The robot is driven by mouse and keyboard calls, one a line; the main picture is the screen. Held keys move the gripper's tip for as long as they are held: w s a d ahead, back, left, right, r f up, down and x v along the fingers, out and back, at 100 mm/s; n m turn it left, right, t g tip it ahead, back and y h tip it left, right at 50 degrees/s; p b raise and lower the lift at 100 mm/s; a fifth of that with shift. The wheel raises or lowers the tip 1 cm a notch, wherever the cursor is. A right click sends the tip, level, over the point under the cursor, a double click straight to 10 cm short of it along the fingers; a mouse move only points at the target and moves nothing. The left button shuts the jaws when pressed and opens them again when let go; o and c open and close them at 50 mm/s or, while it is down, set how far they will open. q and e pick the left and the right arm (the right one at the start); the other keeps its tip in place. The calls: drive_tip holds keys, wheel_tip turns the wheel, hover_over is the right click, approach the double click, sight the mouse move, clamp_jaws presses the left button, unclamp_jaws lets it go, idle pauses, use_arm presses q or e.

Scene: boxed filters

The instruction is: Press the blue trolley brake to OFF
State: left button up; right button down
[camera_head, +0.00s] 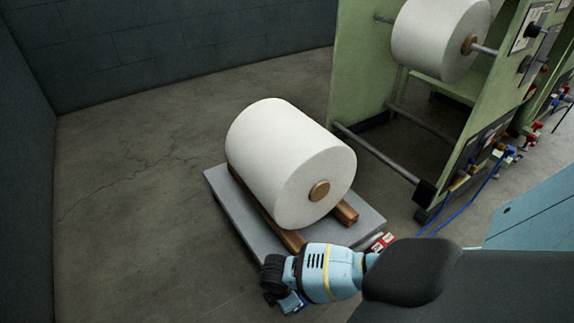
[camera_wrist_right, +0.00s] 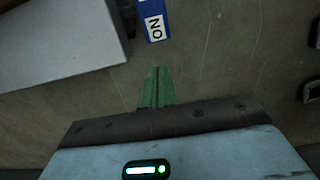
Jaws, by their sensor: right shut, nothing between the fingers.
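The blue brake pedal (camera_wrist_right: 143,22) shows at the top of the right wrist view, with a white label reading "ON". It sits beside the grey trolley platform (camera_wrist_right: 60,45). My right gripper (camera_wrist_right: 158,76) is shut and empty, its green fingers just below the pedal in that picture, with a gap between them. In the head view the trolley (camera_head: 222,192) carries a large white roll (camera_head: 285,160) on wooden rails. My right arm reaches to the trolley's near edge there and largely hides the brake area. My left gripper is not in view.
A red part with a white label (camera_head: 383,241) is at the trolley's near right corner. A green machine frame (camera_head: 365,75) holding another white roll (camera_head: 432,38) stands at the back right. Blue hoses lie beside it. The floor left of the trolley is clear.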

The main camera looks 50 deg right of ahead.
wheel_tip(320, 180, up, 7)
drive_tip(key=a+p, duration=0.1)
drive_tip(key=p, duration=0.2)
drive_tip(key=shift+a, duration=0.35)
drive_tip(key=shift+w+r, duration=0.1)
